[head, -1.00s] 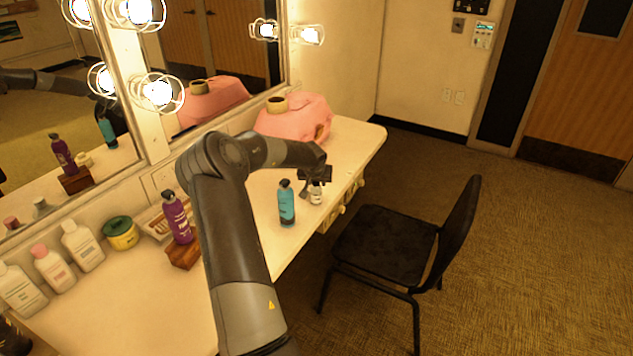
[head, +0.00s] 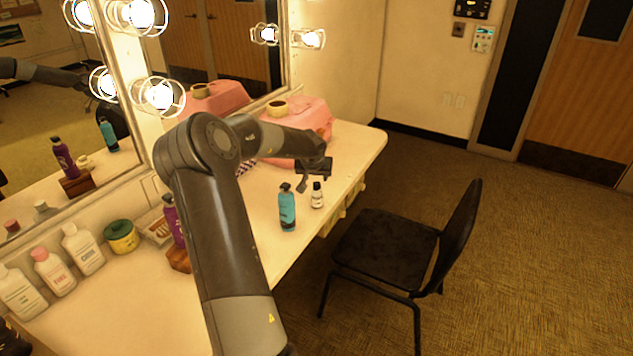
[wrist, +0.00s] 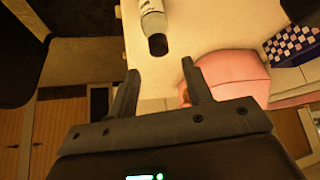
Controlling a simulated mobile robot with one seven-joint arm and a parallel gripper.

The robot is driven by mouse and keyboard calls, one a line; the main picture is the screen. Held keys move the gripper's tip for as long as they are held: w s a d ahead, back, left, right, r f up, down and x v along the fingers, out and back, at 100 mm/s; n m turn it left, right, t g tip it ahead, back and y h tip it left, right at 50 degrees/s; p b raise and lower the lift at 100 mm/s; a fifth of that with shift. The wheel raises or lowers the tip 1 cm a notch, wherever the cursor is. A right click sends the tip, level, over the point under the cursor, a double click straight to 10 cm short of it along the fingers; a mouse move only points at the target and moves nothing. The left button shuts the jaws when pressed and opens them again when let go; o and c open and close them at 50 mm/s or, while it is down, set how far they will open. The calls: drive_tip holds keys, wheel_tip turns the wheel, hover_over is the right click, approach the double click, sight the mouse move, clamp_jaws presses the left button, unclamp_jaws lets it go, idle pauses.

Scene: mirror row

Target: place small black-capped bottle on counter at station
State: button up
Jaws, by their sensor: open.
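The teal bottle (head: 287,208) stands close to the left of the small bottle. Several bottles (head: 80,250) line the mirror at left. A black chair (head: 400,245) stands before the counter. The counter's right end is clear.

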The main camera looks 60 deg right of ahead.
drive_tip(key=shift+v, duration=1.8)
drive_tip(key=shift+a, duration=0.1)
drive_tip(key=w+a+r+n+t+y, duration=0.1)
drive_tip(key=w+a+r+n+y, duration=0.2)
drive_tip(key=a, duration=0.9)
drive_tip(key=w+a+r+n+t+y, duration=0.1)
drive_tip(key=w+a+r, duration=0.3)
drive_tip(key=a, duration=0.7)
drive_tip(key=w+a+r+n+t+y, duration=0.1)
drive_tip(key=w+a+r+t+y, duration=0.3)
drive_tip(key=a, duration=0.8)
drive_tip(key=s+a+r+n+g, duration=0.25)
drive_tip(key=s+a, duration=0.35)
drive_tip(key=a, duration=0.5)
drive_tip(key=s+a+r+n+g, duration=0.1)
drive_tip(key=s+a+r+n, duration=0.3)
drive_tip(key=a, duration=0.7)
drive_tip(key=s+a+f+n+h, duration=0.1)
drive_tip(key=s+a+f+n, duration=0.1)
drive_tip(key=s+a, duration=0.3)
drive_tip(key=s, duration=0.4)
drive_tip(key=shift+t+h, duration=0.35)
drive_tip(key=shift+h, duration=0.05)
